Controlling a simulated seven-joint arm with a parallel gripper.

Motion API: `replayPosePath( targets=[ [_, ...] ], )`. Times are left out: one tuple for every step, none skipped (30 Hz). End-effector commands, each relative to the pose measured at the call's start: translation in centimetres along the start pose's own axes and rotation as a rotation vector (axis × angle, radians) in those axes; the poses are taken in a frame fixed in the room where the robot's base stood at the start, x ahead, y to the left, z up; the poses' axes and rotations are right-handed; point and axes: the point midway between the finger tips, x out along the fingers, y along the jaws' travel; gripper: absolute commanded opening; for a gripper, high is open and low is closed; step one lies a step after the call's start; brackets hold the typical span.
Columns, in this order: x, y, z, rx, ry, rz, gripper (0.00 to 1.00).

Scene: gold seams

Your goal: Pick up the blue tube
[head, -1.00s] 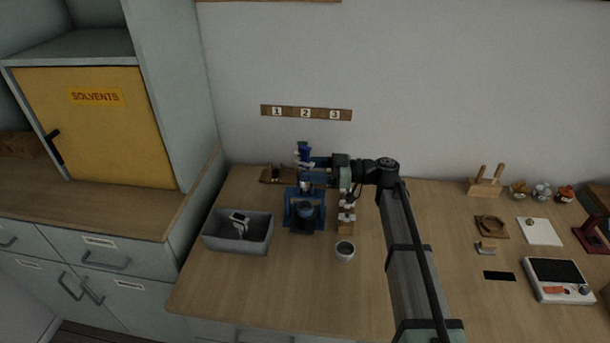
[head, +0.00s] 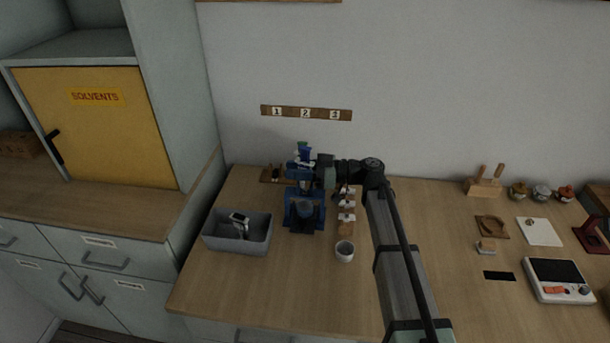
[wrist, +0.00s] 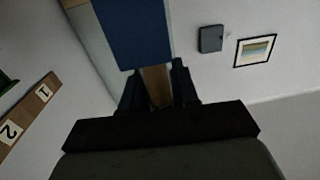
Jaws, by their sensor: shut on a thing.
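My gripper (head: 311,171) is at the upper part of a blue stand on the bench, seen small and partly covered in the head view. A blue piece, which looks like the blue tube (head: 294,170), is at its jaws, left of the wrist. In the wrist view a large flat blue surface, likely the blue tube (wrist: 133,32), fills the upper middle, just beyond the two dark fingers (wrist: 157,82). A tan strip shows between the fingers. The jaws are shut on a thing. The exact grasp contact is hidden.
The blue stand (head: 304,214) is below my gripper. A grey bin (head: 222,243) is at left and a white cup (head: 344,251) in front right. A small wooden rack (head: 345,229) stands close by. The bench front is clear. A scale (head: 556,279) is far right.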

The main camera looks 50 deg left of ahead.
Motion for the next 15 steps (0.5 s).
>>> replayPosePath(
  targets=[
    [-0.01,0.0,0.0,0.0,0.0,0.0,0.08],
    [-0.01,0.0,0.0,0.0,0.0,0.0,0.05],
    [-0.01,0.0,0.0,0.0,0.0,0.0,0.01],
    [-0.01,0.0,0.0,0.0,0.0,0.0,0.0],
    [-0.01,0.0,-0.01,0.0,0.0,0.0,0.0],
    [-0.01,0.0,-0.01,0.0,0.0,0.0,0.0],
    [-0.01,0.0,-0.01,0.0,0.0,0.0,0.0],
    [-0.01,0.0,-0.01,0.0,0.0,0.0,0.0],
    [-0.01,0.0,-0.01,0.0,0.0,0.0,0.0],
    [-0.01,0.0,-0.02,0.0,0.0,0.0,0.0],
    [-0.01,0.0,-0.06,0.0,0.0,0.0,0.0],
    [-0.01,0.0,-0.17,0.0,0.0,0.0,0.0],
    [-0.01,0.01,-0.32,-0.001,0.0,0.0,0.0],
    [-0.01,0.0,-0.51,-0.001,0.0,0.0,0.0],
    [0.0,0.01,-0.86,-0.002,0.0,0.0,0.0]
  ],
)
